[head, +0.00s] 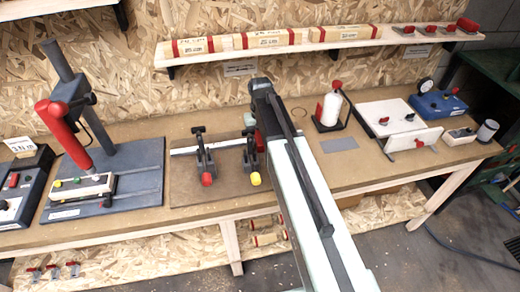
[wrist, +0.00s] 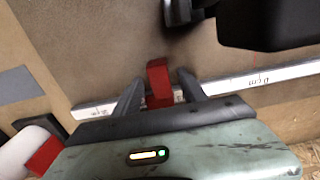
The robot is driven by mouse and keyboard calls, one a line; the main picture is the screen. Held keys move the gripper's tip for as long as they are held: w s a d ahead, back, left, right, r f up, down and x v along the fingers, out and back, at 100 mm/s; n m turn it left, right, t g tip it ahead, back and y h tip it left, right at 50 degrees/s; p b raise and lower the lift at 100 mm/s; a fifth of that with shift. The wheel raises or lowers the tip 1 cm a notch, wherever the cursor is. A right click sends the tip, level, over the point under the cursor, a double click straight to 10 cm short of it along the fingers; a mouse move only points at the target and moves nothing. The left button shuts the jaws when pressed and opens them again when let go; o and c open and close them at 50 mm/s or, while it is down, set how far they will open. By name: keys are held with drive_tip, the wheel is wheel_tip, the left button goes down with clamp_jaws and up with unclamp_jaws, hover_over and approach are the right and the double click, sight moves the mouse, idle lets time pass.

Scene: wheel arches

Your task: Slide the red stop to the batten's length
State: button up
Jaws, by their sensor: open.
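The red stop (wrist: 158,82) sits on a white rule (wrist: 222,87) in the wrist view. My gripper (wrist: 160,88) is open there, with one dark finger on each side of the stop. I cannot tell whether either finger touches it. A "0 cm" mark shows on the rule to the right. In the head view the rule (head: 184,150) runs along the back of a brown board; my arm hides its right part. Several labelled wooden pieces with red bands, such as this one (head: 195,46), lie on the shelf; I cannot tell which is the batten.
Two black clamps, one with a red knob (head: 207,179) and one with a yellow knob (head: 256,178), stand in front of the rule. A drill-like stand (head: 75,130) is at left. A white bottle (head: 329,110) and white panels (head: 393,112) are at right.

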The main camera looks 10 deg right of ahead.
drive_tip(key=shift+f, duration=0.8)
drive_tip(key=shift+r, duration=0.1)
clamp_jaws()
idle(0.7)
